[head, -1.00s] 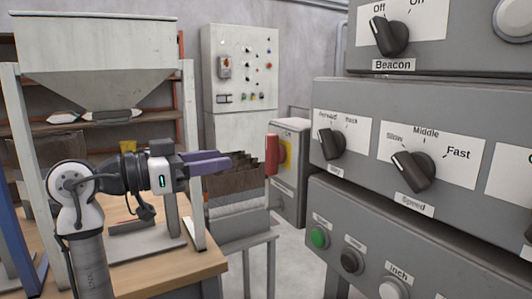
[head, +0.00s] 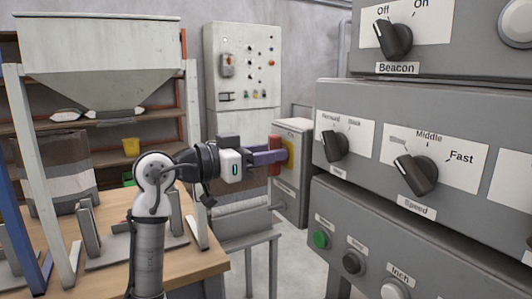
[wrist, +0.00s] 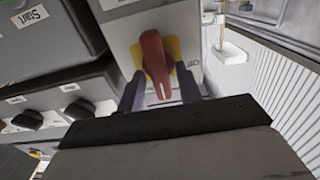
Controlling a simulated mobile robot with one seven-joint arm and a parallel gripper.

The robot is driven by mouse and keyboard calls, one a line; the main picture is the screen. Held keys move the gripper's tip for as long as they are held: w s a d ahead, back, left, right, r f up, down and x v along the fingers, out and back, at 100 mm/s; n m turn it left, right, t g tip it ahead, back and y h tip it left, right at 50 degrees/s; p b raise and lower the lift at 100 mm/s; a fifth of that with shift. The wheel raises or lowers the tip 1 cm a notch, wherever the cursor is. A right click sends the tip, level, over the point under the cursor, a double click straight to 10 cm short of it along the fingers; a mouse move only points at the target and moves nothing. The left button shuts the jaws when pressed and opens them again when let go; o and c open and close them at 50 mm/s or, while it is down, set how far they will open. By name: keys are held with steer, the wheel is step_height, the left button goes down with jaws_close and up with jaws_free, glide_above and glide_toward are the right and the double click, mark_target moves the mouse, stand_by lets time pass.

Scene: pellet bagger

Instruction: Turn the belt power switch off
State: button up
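The belt power switch appears to be the red handle (head: 274,155) on a yellow plate (head: 289,153), on the side of a grey box (head: 291,195) beyond the control panels. In the wrist view the red handle (wrist: 156,64) stands roughly upright in the picture, slightly tilted. My gripper (head: 279,156) is at the handle. In the wrist view its two purple-grey fingers (wrist: 160,92) are spread, one on each side of the handle's lower part, with gaps showing. The switch's label is not readable.
Grey control panels (head: 397,132) with the Beacon and Speed knobs fill the right side. A wooden table (head: 205,262) and a hopper (head: 95,60) stand left. A metal stand (head: 245,245) is below my gripper. A tall cabinet (head: 243,75) stands behind.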

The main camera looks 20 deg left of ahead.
steer(key=c, duration=0.4)
steer(key=shift+c, duration=0.2)
steer(key=shift+r+n+p, duration=0.1)
steer(key=shift+n+p, duration=0.2)
steer(key=shift+p, duration=0.05)
steer(key=n+p, duration=0.5)
steer(key=p, duration=0.1)
steer(key=n+p, duration=0.5)
steer(key=n, duration=0.1)
steer(key=n+p, duration=0.6)
steer(key=shift+w+a+f+p, duration=0.3)
steer(key=shift+f, duration=0.1)
steer(key=shift+f+n, duration=0.1)
steer(key=shift+n, duration=0.2)
steer(key=o, duration=0.6)
